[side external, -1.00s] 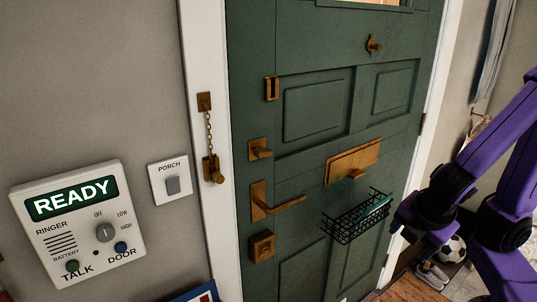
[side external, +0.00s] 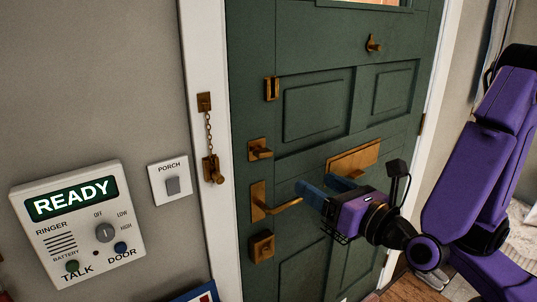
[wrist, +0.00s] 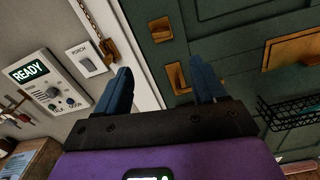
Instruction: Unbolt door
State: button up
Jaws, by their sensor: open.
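The green door (side external: 315,110) is shut in its white frame and fills the middle of the side external view. A brass bolt with a turn knob (side external: 260,149) sits near its left edge, above a brass lever handle (side external: 278,206). A lower brass lock (side external: 262,246) is under the handle. My gripper (side external: 322,186) is open and empty, its blue fingers just right of the lever handle in that picture and apparently off the door. In the wrist view, the turn knob (wrist: 160,29) shows beyond the gap between the fingers (wrist: 163,88).
A door chain (side external: 209,130) hangs on the left frame, off the door. A wire basket (wrist: 285,112) and brass mail slot (side external: 352,158) are on the door near my gripper. An intercom panel (side external: 80,225) and porch switch (side external: 171,185) are on the left wall.

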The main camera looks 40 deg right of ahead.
aim_at(267, 153)
jog(key=shift+w, duration=8.35)
jog(key=shift+c, duration=0.3)
jog(key=c, duration=1)
